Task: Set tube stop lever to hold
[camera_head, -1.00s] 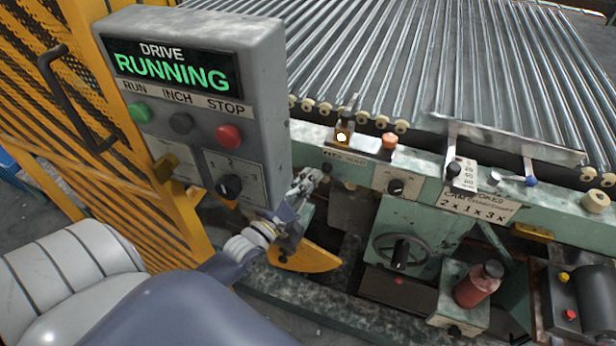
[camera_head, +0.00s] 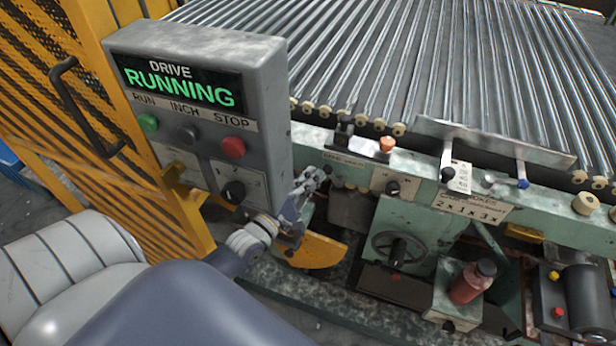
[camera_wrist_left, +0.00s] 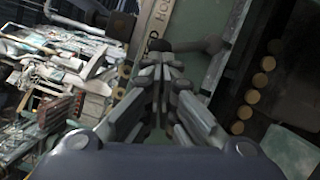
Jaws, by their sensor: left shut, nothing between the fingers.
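My left gripper (camera_head: 324,172) is shut and empty, just right of the drive box and in front of the green machine rail. In the left wrist view its closed fingers (camera_wrist_left: 163,70) point towards a dark lever-like part with a black end (camera_wrist_left: 160,45). Beside that part is a plate with partly hidden lettering (camera_wrist_left: 155,22), of which "HO" and "P" can be read. In the head view a small label (camera_head: 345,159) is on the rail under a small dark block (camera_head: 343,136). I cannot tell for sure which part is the tube stop lever. My right gripper is out of view.
The grey drive box (camera_head: 200,125) reads "RUNNING" and stands close left of the gripper. Glass tubes (camera_head: 420,60) lie behind the rail. A yellow fence (camera_head: 60,120) is at left.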

